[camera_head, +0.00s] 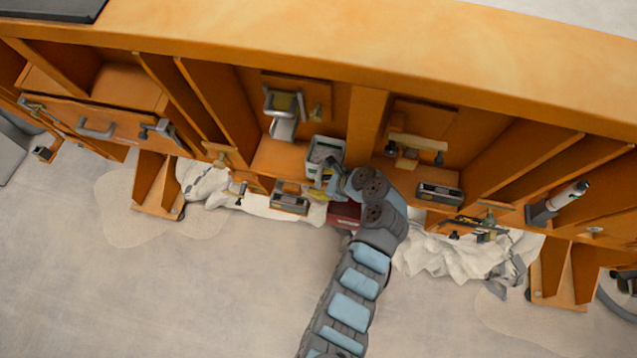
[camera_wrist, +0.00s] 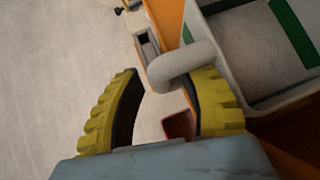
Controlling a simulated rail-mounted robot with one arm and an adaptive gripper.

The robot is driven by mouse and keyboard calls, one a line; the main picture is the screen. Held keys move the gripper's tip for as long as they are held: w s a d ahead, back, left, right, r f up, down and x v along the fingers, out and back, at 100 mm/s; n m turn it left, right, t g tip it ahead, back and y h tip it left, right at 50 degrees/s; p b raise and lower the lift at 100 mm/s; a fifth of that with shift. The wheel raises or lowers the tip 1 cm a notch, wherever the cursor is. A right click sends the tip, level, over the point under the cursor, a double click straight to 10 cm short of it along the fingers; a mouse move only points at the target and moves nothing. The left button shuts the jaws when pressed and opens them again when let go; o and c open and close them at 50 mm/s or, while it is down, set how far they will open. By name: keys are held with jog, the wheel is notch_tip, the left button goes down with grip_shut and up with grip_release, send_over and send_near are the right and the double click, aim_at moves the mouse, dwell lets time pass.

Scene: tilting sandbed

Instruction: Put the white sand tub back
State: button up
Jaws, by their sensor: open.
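The white sand tub (camera_head: 325,151) stands upright on the orange wooden shelf, in the bay left of the middle divider. It holds pale sand and has green strips inside, seen at the right of the wrist view (camera_wrist: 250,104). Its light grey loop handle (camera_wrist: 180,64) sticks out toward my gripper. My gripper (camera_wrist: 167,74) is open, its yellow ridged fingers apart. The handle's end is between the fingertips, close to the right finger; whether they touch I cannot tell. In the head view my gripper (camera_head: 320,186) is at the tub's front side, partly hidden by my wrist.
A small grey box (camera_head: 289,203) sits on the front edge left of my gripper. A dark red box (camera_head: 344,214) is partly behind my arm. A grey-black device (camera_head: 440,193) lies to the right. Wooden dividers (camera_head: 367,125) flank the bay. White crumpled sheeting (camera_head: 450,255) hangs below.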

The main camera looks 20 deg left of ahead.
jog(key=b+v, duration=0.1)
jog(key=v, duration=1.1)
dwell(0.4)
